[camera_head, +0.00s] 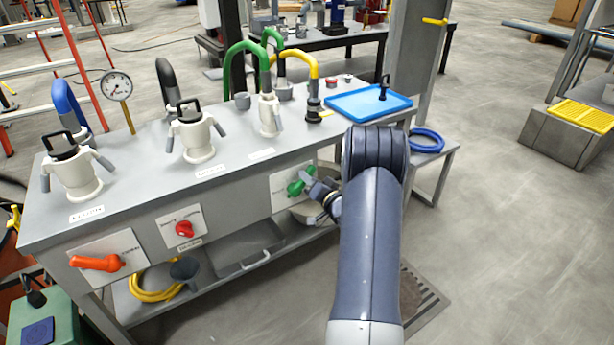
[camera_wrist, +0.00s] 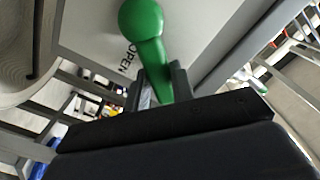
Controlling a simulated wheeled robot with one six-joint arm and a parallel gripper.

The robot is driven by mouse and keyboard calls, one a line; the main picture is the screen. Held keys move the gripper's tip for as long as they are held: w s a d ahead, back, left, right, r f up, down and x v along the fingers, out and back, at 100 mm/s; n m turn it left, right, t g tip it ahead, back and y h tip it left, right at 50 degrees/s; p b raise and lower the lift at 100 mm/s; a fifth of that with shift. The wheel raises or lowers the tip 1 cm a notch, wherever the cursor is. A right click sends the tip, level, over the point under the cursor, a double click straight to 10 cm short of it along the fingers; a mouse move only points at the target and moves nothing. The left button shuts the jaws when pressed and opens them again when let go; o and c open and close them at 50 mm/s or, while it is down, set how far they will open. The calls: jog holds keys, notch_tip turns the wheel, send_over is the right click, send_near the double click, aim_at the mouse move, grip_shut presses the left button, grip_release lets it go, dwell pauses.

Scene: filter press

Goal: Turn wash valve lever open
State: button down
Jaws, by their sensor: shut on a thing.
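The green valve lever (camera_head: 299,184) is on a white plate on the front of the grey bench, at the right in the head view. It also shows in the wrist view (camera_wrist: 146,35), its round hub at the top and its handle running down between the fingers. The word OPEN is printed on the plate beside the handle. My gripper (camera_head: 316,186) is at the lever, and in the wrist view its two fingers (camera_wrist: 160,85) are shut on the handle. The handle's end is hidden behind the gripper body.
An orange lever (camera_head: 97,263) and a red knob (camera_head: 184,229) sit further left on the bench front. White canisters (camera_head: 196,134) and a blue tray (camera_head: 368,103) stand on top. A lower shelf holds a yellow hose (camera_head: 155,287). Open floor lies to the right.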

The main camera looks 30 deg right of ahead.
jog(key=shift+d+f+m, duration=0.15)
jog(key=shift+m, duration=0.25)
jog(key=c, duration=1.2)
grip_release()
jog(key=s+p, duration=0.2)
jog(key=s, duration=0.8)
jog(key=shift+s+d, duration=0.2)
jog(key=shift+s, duration=0.15)
jog(key=w+b, duration=0.2)
jog(key=w, duration=0.8)
jog(key=shift+w+a, duration=0.25)
jog(key=shift+w, duration=0.15)
